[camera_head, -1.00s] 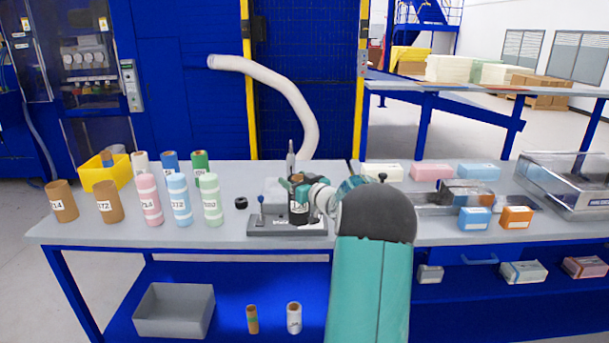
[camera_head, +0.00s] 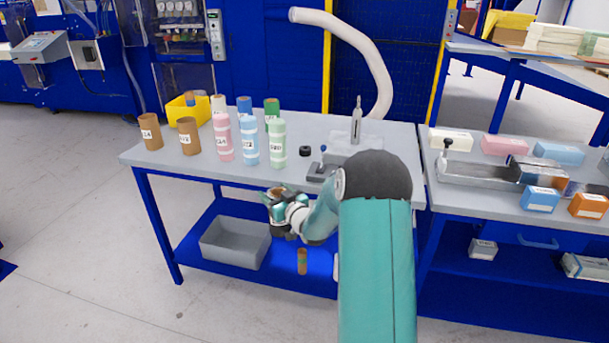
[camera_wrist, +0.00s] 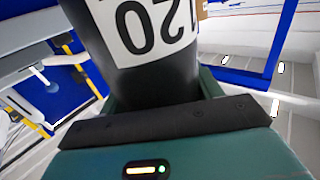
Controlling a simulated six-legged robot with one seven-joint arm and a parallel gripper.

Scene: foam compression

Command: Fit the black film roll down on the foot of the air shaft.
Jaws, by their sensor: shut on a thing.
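The black film roll with a white "120" label (camera_wrist: 150,75) fills the middle of the wrist view, between the jaws of my gripper. In the head view my gripper (camera_head: 279,205) is shut on it, in front of the table's front edge and above the lower shelf. The roll is mostly hidden there by the gripper. The air shaft (camera_head: 357,122) stands upright on the table, to the right of and behind my gripper, well apart from the roll. Its foot is partly hidden by my arm.
Pink, blue and green rolls (camera_head: 249,142) and brown cores (camera_head: 188,136) stand on the table at the left, by a yellow bin (camera_head: 181,112). A small black cap (camera_head: 305,151) lies near the shaft. A grey bin (camera_head: 235,244) and a brown core (camera_head: 302,262) are on the lower shelf.

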